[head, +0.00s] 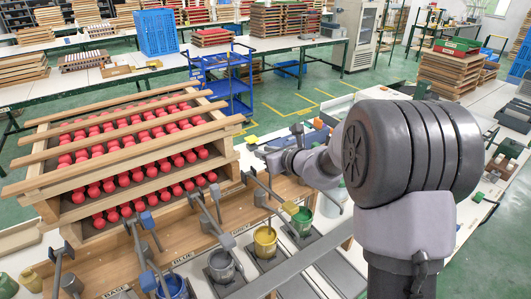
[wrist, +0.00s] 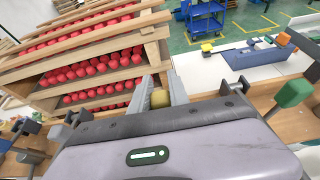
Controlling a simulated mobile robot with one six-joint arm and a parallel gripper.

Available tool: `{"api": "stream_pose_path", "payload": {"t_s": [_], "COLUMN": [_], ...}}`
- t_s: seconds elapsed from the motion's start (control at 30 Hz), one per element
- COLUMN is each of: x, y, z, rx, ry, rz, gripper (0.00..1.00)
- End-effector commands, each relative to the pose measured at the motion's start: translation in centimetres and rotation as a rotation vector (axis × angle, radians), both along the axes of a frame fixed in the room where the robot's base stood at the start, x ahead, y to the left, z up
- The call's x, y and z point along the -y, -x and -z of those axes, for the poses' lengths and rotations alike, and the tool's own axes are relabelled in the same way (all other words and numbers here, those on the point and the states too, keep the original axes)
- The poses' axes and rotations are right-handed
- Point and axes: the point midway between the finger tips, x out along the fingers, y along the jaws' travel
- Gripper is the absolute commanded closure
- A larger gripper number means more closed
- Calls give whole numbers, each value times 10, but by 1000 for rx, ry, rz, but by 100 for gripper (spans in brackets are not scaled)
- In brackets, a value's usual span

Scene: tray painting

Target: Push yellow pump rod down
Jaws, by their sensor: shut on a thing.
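The yellow pump rod's yellow-olive knob (wrist: 160,98) sits between the two fingers of my gripper (wrist: 164,90) in the wrist view. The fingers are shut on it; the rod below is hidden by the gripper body. In the head view my gripper (head: 272,155) is above the row of paint pots, near the right end of the tray stack. The yellow paint pot (head: 265,242) stands below it in the row.
A green pot (head: 302,222) stands right of the yellow one, a grey pot (head: 221,266) and blue pot (head: 173,287) left. Lever arms rise around them. Stacked trays of red balls (head: 120,190) stand close on the left. A blue cart (head: 225,82) is behind.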

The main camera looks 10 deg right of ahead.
Motion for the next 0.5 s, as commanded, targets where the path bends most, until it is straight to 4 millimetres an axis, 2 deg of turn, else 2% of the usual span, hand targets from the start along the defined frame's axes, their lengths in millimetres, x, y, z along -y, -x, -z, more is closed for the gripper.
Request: {"api": "stream_pose_path", "payload": {"t_s": [0.33,0.5], "x": [0,0], "y": [0,0], "z": [2,27], "rx": [0,0], "ry": [0,0], "rz": [0,0], "gripper": [100,100]}}
